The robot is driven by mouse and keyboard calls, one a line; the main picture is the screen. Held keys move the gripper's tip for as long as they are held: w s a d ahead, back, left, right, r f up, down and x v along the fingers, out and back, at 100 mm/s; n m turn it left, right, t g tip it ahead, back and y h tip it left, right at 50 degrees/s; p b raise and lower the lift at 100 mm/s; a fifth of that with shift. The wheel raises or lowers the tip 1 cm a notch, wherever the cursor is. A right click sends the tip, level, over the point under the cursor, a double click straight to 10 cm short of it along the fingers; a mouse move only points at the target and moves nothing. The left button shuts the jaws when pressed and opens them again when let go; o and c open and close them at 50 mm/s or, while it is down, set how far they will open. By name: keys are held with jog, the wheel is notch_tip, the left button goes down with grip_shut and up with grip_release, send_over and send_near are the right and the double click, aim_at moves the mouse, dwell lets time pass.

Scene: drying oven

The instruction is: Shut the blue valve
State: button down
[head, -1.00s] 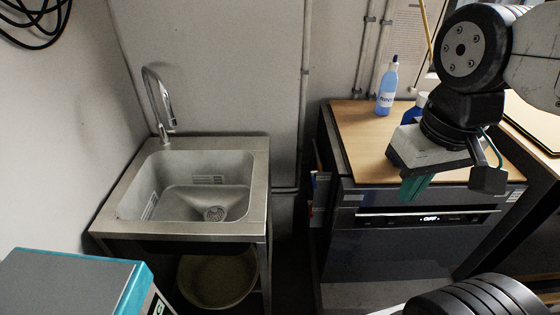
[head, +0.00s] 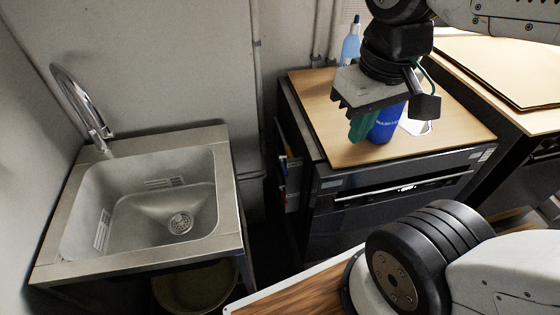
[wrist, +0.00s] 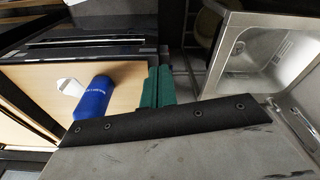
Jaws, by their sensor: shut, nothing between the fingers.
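In the wrist view the shut fingers (wrist: 159,72) lie between the wooden top and the sink. A blue bottle (head: 388,122) stands on the wooden top, partly behind my gripper in the head view. It also shows in the wrist view (wrist: 92,98), to the left of the fingers.
A steel sink (head: 222,185) with a curved tap (head: 85,105) stands at the left; it also shows in the wrist view (wrist: 225,60). A clear bottle of blue liquid (head: 351,45) stands at the back. A narrow dark gap separates sink and oven. A basin (head: 195,287) sits below the sink.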

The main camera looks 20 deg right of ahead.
jog(key=w+a+f+n, duration=0.1)
jog(key=w+f+n, duration=0.25)
jog(key=w, duration=0.35)
jog(key=w+a+f+n, duration=0.1)
jog(key=w+f+n, duration=0.1)
jog(key=w+n, duration=0.35)
jog(key=w+a+f+n, duration=0.2)
jog(key=w+f+n, duration=0.1)
jog(key=w+f, duration=0.3)
jog(key=w+a+f+n+g, duration=0.1)
jog(key=w+f+n, duration=0.2)
jog(key=w+f, duration=0.4)
jog(key=shift+a+f+h, duration=0.3)
jog(key=shift+a+f, duration=0.1)
jog(key=shift+f, duration=0.05)
jog(key=shift+f, duration=0.1)
send_over(284, 165)
jog(key=a, duration=0.4)
notch_tip(284, 165, down, 10)
jog(key=shift+s+d+f, duration=0.3)
jog(key=shift+d+f, duration=0.3)
jog(key=shift+f, duration=0.1)
jog(key=shift+s+d+f, duration=0.25)
jog(key=shift+d+f, duration=0.35)
jog(key=shift+f, duration=0.05)
